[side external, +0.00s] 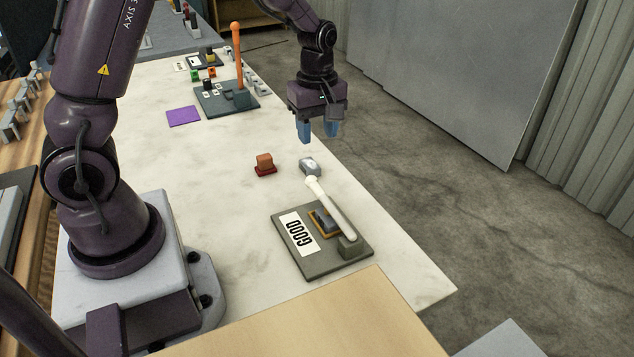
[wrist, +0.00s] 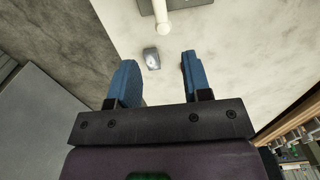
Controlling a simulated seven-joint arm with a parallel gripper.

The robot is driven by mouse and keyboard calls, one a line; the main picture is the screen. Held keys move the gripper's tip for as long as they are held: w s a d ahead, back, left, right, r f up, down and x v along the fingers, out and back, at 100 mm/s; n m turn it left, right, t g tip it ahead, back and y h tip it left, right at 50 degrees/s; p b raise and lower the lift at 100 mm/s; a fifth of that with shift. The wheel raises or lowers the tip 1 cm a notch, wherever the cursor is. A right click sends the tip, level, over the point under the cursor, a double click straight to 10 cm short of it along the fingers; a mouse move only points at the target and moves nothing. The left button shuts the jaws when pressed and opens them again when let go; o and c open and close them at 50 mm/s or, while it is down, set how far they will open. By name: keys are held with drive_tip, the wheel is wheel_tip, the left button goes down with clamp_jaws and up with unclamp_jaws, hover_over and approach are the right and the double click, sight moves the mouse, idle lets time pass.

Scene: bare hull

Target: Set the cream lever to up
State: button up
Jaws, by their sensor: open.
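The cream lever (side external: 331,208) is mounted on a grey plate (side external: 324,269) near the table's front. It leans low over the plate, with its rounded knob at the far end and its pivot block at the near right. The plate bears a white label reading GOOD. In the wrist view the cream lever (wrist: 162,22) shows at the top, beyond the fingers. My gripper (side external: 318,132) is open and empty, with blue fingers pointing down, above and behind the lever. In the wrist view my gripper (wrist: 157,75) is apart from the lever.
A small grey block (side external: 309,166) lies just beyond the lever's knob. A reddish-brown block (side external: 264,163) stands left of it. An orange lever (side external: 238,60) stands upright on another plate (side external: 213,104) farther back. A purple square (side external: 183,116) lies nearby. The table's right edge is close to my gripper.

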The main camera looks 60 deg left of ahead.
sight(317, 186)
wheel_tip(317, 186, down, 13)
drive_tip(key=shift+r, duration=0.1)
idle(0.4)
clamp_jaws()
